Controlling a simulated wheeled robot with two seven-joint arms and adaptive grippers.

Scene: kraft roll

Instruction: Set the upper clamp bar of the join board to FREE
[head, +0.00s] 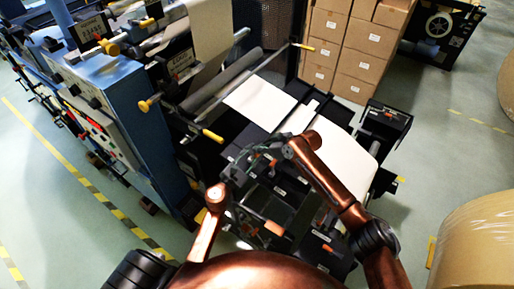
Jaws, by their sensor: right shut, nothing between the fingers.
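The join board (238,128) is the dark surface by the blue machine, with a white paper web lying across it. Dark bars (297,112) cross the web; I cannot tell which is the upper clamp bar, and no FREE marking is legible. A thin rod with yellow end grips (213,136) runs along the board's far side. My right gripper (236,168) is shut and empty, over the near left edge of the board, apart from the yellow grip. My left arm is low in the picture; its gripper is hard to make out among dark parts, and its jaws cannot be read.
The blue machine (130,110) with yellow knobs stands at the left. Stacked cartons (345,45) stand behind the board. A black box-like unit (386,120) is to its right. A large kraft roll (478,240) is at the lower right. Open green floor lies beyond.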

